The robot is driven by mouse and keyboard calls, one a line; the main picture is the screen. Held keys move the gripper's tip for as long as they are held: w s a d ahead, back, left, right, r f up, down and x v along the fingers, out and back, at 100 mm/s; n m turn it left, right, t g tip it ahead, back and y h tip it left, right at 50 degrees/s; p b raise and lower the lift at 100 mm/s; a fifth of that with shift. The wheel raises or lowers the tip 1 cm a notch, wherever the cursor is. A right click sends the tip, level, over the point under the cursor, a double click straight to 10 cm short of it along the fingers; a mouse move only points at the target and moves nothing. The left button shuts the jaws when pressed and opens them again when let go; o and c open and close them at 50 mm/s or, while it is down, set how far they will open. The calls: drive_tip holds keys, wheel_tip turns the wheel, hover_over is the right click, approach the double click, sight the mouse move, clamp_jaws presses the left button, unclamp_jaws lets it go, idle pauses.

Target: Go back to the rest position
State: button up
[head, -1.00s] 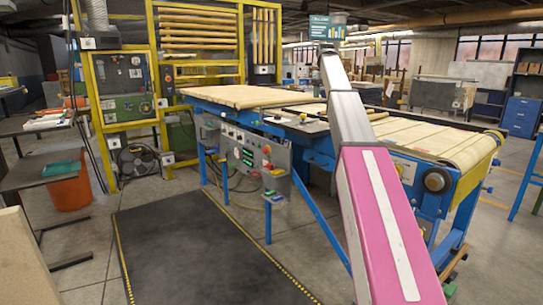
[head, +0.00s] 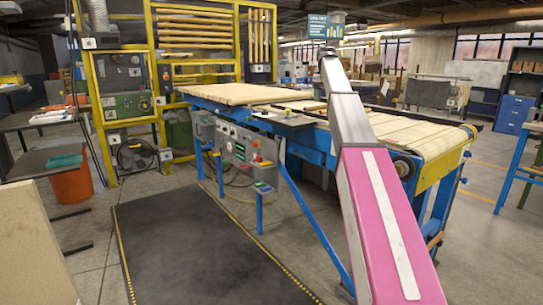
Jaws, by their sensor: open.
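My arm, with a pink link and a grey link, rises from the lower right to the upper middle of the head view. It keeps a raised pose in front of the conveyor table (head: 436,146). My gripper cannot be seen; the arm's far end shows only as a small dark tip below a hanging sign (head: 326,26). Nothing held can be seen.
A dark floor mat (head: 205,245) with a yellow edge lies clear in front. A control panel (head: 240,150) hangs on the conveyor's side. A pale board (head: 38,240) stands close at lower left, near an orange bin (head: 72,185). A blue stand (head: 515,160) is at right.

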drive_tip(key=s+a+f+n, duration=0.1)
drive_tip(key=s+f+n, duration=0.4)
drive_tip(key=f, duration=0.7)
drive_tip(key=s+a+f+n, duration=0.1)
drive_tip(key=s+f+n, duration=0.4)
drive_tip(key=f, duration=0.7)
drive_tip(key=s+a+f+n, duration=0.1)
drive_tip(key=s+f+n, duration=0.4)
drive_tip(key=f, duration=0.7)
drive_tip(key=s+a+f+n, duration=0.1)
drive_tip(key=s+f+n, duration=1.5)
drive_tip(key=s+f, duration=0.6)
drive_tip(key=s, duration=0.3)
drive_tip(key=shift+s+a, duration=0.15)
drive_tip(key=shift+s, duration=0.05)
drive_tip(key=shift+o, duration=0.4)
